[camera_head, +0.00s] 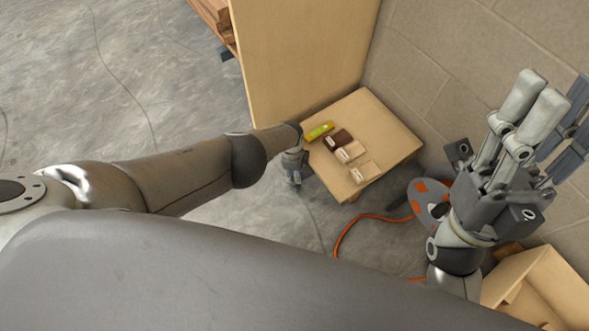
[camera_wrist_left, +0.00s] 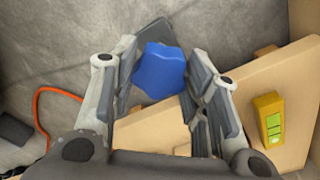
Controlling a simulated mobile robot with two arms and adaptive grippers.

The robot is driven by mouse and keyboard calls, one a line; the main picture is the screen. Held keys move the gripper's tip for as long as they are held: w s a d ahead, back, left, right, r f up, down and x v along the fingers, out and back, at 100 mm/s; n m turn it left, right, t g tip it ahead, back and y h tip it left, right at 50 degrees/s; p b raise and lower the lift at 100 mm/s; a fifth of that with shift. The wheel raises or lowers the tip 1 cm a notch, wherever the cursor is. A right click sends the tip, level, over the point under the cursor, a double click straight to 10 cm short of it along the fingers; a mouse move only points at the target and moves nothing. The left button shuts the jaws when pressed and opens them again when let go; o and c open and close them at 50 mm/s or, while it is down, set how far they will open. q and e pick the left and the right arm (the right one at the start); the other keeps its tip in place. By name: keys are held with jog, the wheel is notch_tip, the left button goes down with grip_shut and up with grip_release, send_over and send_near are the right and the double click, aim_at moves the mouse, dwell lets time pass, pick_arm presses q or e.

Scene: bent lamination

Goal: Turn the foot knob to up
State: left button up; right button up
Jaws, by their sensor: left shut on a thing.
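A blue lobed knob (camera_wrist_left: 160,71) sits between the fingers of my left gripper in the left wrist view, near the corner of a pale wooden bench. I take this as the foot knob; its pointer or markings do not show. My left gripper (camera_wrist_left: 166,88) is shut on the knob. In the head view, my left gripper (camera_head: 293,172) points down beside the near left edge of the bench, and the knob is mostly hidden by it. My right gripper (camera_head: 535,125) is raised at the right, fingers pointing up, apart and empty.
The low wooden bench (camera_head: 395,135) carries a yellow-green device (camera_head: 319,131), a dark block (camera_head: 338,140) and pale blocks (camera_head: 351,152). A tall wooden panel (camera_head: 300,60) stands behind it. An orange cable (camera_head: 345,235) lies on the floor. A wooden box (camera_head: 545,290) stands lower right.

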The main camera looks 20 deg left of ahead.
dwell(0.4)
pick_arm(q)
jog(key=o, duration=1)
jog(key=shift+o, duration=0.2)
